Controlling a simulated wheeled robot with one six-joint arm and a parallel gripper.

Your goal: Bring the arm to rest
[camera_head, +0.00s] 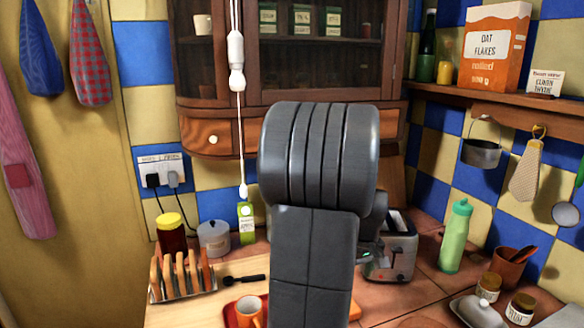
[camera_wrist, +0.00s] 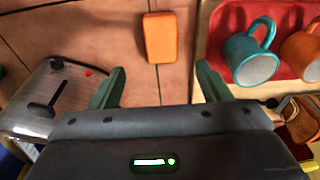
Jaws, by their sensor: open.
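My arm rises through the middle of the head view and hides much of the counter behind it. My gripper (camera_wrist: 160,84) shows in the wrist view with its two green fingers spread wide apart and nothing between them. In the head view the gripper is almost wholly hidden behind my arm. In the wrist view an orange block (camera_wrist: 158,38) lies on the tiled counter beyond the fingertips, apart from them.
A toaster (camera_wrist: 45,100) is left of the gripper; it also shows in the head view (camera_head: 393,250). A red tray (camera_wrist: 224,22) with a teal mug (camera_wrist: 250,60) and an orange mug (camera_wrist: 302,52) is on the right. A toast rack (camera_head: 182,278) and a green bottle (camera_head: 455,237) stand on the counter.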

